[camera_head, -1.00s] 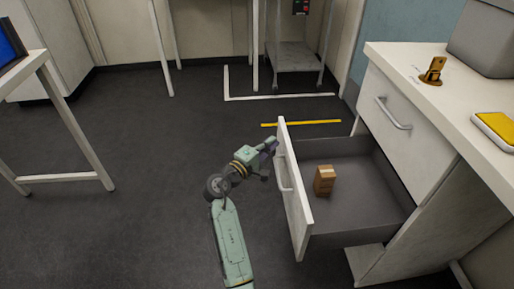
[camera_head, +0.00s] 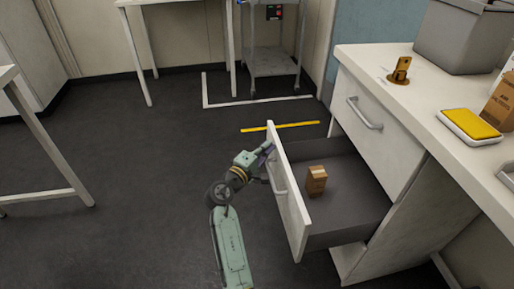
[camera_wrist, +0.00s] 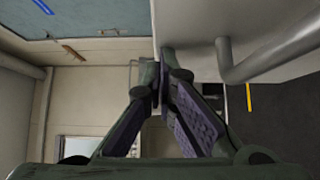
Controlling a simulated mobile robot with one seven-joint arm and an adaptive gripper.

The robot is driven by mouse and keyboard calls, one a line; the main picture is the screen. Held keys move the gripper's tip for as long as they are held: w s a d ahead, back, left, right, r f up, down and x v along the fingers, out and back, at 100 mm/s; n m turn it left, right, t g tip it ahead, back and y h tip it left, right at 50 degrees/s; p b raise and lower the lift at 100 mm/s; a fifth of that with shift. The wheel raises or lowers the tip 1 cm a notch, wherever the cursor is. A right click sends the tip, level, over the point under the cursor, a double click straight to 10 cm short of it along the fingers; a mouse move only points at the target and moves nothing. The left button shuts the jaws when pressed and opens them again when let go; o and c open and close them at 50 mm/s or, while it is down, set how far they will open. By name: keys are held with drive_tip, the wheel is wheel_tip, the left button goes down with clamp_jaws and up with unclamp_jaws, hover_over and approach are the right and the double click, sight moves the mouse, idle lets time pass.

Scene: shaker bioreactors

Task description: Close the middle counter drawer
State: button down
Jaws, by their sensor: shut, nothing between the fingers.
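The middle counter drawer stands open, pulled out to the left below a closed upper drawer. Its white front (camera_head: 288,205) carries a grey bar handle, and a small brown box (camera_head: 316,180) stands in its grey tray (camera_head: 345,210). My gripper (camera_head: 267,150) is shut and empty at the outer face of the drawer front, near its far upper end and beyond the handle. In the wrist view my fingertips (camera_wrist: 163,75) are together beside the edge of a white panel with a grey bar handle (camera_wrist: 275,50). I cannot tell whether they touch the panel.
The closed upper drawer (camera_head: 375,130) is above the open one. The white counter (camera_head: 420,100) holds a brass-coloured object (camera_head: 400,70), a grey bin (camera_head: 460,40) and a yellow-topped device (camera_head: 470,124). A white table (camera_head: 45,150) stands at left. The dark floor between is clear.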

drive_tip(key=w+d+p, duration=0.1)
drive_tip(key=w+d, duration=0.2)
drive_tip(key=d, duration=0.8)
drive_tip(key=w+d+p, duration=0.2)
drive_tip(key=w+d, duration=0.1)
drive_tip(key=d, duration=0.9)
drive_tip(key=shift+d, duration=0.25)
drive_tip(key=shift+w+d, duration=0.1)
